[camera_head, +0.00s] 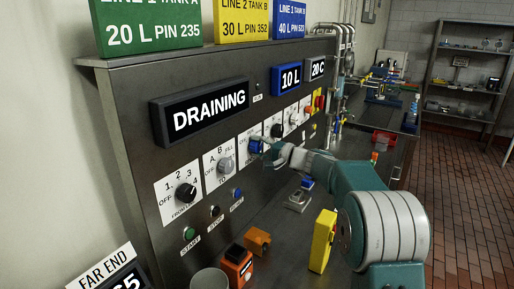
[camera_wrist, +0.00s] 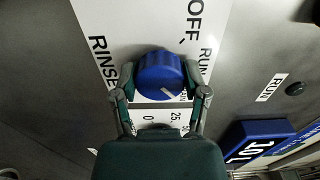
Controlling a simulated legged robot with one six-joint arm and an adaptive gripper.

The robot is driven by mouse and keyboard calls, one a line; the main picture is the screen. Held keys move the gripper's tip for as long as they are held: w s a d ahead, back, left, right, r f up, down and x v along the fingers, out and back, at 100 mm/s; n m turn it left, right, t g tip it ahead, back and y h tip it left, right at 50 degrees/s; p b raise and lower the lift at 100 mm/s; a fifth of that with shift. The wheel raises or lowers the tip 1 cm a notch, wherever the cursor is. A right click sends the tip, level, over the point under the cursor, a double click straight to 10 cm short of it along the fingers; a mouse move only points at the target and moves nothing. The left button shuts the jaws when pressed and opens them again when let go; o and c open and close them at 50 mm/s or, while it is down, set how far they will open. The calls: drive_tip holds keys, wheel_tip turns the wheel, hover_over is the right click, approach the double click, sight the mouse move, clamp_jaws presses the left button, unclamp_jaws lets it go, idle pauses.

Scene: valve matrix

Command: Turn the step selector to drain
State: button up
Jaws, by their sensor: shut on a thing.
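The step selector is a blue round knob (camera_wrist: 160,72) on a white label plate (camera_wrist: 118,22) with OFF, RUN and RINSE readable. A fourth word, partly hidden, ends in what looks like "AIN". The knob's white pointer line aims down and right toward that word in the wrist view. My gripper (camera_wrist: 160,94) has one finger on each side of the knob and is shut on it. In the head view the blue knob (camera_head: 256,147) is partly covered by my gripper (camera_head: 265,143). The black display (camera_head: 205,112) on the panel reads DRAINING.
Other selector knobs (camera_head: 186,193) sit left on the panel, with START and STOP buttons (camera_head: 189,234) below. A blue 10 L display (camera_head: 286,79) is above right. A yellow block (camera_head: 322,240) and an orange box (camera_head: 236,264) stand on the bench below my arm.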

drive_tip(key=shift+w+d+f, duration=0.1)
drive_tip(key=shift+f, duration=0.1)
drive_tip(key=o, duration=1.1)
drive_tip(key=shift+o, duration=0.2)
drive_tip(key=shift+r, duration=0.1)
drive_tip(key=shift+s+d, duration=0.2)
drive_tip(key=shift+d, duration=0.1)
drive_tip(key=v, duration=1.1)
